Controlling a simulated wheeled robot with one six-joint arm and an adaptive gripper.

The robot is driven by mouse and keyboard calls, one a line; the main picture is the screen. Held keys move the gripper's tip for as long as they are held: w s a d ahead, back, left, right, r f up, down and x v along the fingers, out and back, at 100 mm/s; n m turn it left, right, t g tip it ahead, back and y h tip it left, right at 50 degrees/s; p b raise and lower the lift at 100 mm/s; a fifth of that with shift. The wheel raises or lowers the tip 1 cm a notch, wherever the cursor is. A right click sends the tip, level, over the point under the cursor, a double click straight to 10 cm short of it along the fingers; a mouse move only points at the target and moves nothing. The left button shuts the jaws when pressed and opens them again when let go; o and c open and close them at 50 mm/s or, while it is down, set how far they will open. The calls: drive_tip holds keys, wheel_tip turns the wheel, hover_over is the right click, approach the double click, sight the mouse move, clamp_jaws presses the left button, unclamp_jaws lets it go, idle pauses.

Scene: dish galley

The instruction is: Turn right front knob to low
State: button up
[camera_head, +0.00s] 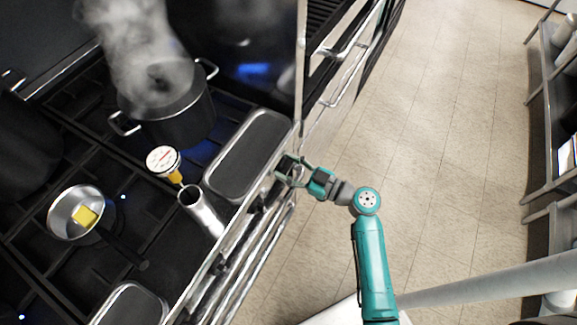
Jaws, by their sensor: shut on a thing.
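The stove (150,230) fills the left of the head view, with its front edge running diagonally from lower left to upper right. My gripper (287,172) is at the front face of the stove, near the right end. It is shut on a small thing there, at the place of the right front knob. The knob itself is largely hidden by the fingers, so its pointer and setting cannot be read. My teal arm reaches to it from the lower right.
A steaming dark pot (185,125) stands at the back, with blue glow beneath. A small pan (58,222) holds a yellow piece. A metal cylinder (203,210), a round dial on a yellow stem (163,159) and a grey rectangular plate (245,155) are near the front edge. The floor (450,150) to the right is clear.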

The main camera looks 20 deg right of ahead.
drive_tip(key=m, duration=1.1)
drive_tip(key=shift+a+r+m, duration=0.1)
drive_tip(key=shift+m, duration=0.3)
idle(0.4)
drive_tip(key=o, duration=1.2)
drive_tip(key=v, duration=1.2)
drive_tip(key=shift+a, duration=0.1)
